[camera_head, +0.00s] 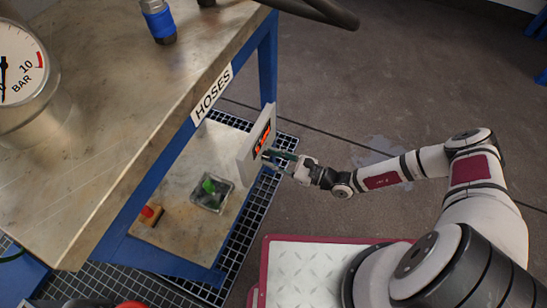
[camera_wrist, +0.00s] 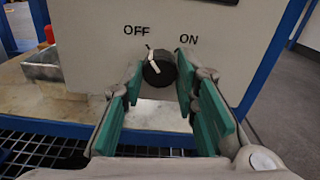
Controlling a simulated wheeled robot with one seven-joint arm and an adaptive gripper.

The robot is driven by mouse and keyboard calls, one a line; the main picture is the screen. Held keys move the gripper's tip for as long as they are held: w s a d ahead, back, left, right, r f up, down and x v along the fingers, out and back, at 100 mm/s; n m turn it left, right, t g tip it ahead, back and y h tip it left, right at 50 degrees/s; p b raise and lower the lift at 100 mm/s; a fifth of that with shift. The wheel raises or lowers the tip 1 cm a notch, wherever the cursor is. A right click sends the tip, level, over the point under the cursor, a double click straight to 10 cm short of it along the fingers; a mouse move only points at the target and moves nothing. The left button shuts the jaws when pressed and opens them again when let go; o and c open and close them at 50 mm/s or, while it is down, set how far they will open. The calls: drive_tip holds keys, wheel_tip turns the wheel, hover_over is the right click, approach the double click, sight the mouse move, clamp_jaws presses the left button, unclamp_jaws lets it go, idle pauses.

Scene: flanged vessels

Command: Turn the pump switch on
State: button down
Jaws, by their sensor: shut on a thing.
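The pump switch (camera_wrist: 160,70) is a round black knob with a white pointer mark on a pale panel (camera_wrist: 85,50). OFF is printed above its left side and ON above its right side. The white mark points up and slightly left, toward OFF. My gripper (camera_wrist: 159,80) has its green-padded fingers on either side of the knob and is shut on it. In the head view, my gripper (camera_head: 274,158) reaches the panel (camera_head: 249,157) at the end of the bench from the right. The knob is hidden there.
The metal bench top (camera_head: 120,80) with a HOSES label overhangs the lower shelf (camera_head: 175,205). A pressure gauge (camera_head: 18,65) stands on top. A clear box (camera_head: 212,193) with a green item and a red-handled item (camera_head: 151,214) are below. Floor to the right is open.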

drive_tip(key=m, duration=0.3)
drive_tip(key=shift+m+p, duration=0.3)
drive_tip(key=shift+m, duration=0.1)
drive_tip(key=m, duration=0.3)
drive_tip(key=shift+m, duration=0.4)
drive_tip(key=shift+d+m+b, duration=0.1)
drive_tip(key=shift+m+b, duration=0.35)
drive_tip(key=shift+m, duration=3.35)
drive_tip(key=c, duration=1.2)
unclamp_jaws()
drive_tip(key=shift+c, duration=0.2)
drive_tip(key=v, duration=1.2)
